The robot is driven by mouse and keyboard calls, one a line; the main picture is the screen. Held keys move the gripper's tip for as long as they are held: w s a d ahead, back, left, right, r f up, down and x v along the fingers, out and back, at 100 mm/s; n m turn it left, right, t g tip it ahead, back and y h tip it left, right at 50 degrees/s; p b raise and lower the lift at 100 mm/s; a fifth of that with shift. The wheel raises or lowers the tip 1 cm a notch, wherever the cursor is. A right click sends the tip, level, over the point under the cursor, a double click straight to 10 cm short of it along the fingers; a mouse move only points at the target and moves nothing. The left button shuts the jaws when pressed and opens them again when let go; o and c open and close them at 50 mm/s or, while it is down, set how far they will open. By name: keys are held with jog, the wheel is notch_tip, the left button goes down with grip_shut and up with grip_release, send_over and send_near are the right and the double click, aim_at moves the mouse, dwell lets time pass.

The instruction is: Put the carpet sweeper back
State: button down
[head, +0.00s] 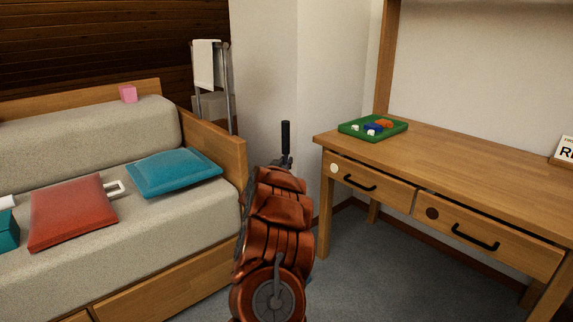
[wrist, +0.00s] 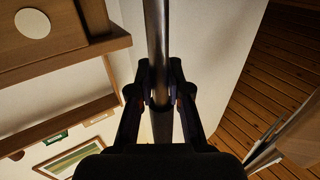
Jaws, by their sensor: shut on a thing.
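The carpet sweeper shows as a grey metal pole (wrist: 157,35) in the wrist view, running between my fingers. In the head view its black handle grip (head: 286,134) stands upright just above my orange arm. My gripper (wrist: 161,92) is shut around the pole. In the head view my arm hides most of the gripper and the pole. The sweeper's lower end and head are not visible in either view.
A wooden desk (head: 460,165) with two drawers stands to the right, with a green tray (head: 352,132) on it. A sofa (head: 110,220) with cushions is on the left. A metal rack with a white towel (head: 206,65) stands behind. Grey carpet (head: 370,270) lies clear between sofa and desk.

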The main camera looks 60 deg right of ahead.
jog(key=shift+f, duration=0.35)
dwell(0.3)
jog(key=c, duration=1.3)
grip_release()
jog(key=shift+o, duration=1.3)
jog(key=shift+f, duration=0.1)
jog(key=shift+a, duration=0.1)
jog(key=v, duration=1.1)
jog(key=shift+s+a, duration=0.15)
jog(key=shift+a, duration=0.25)
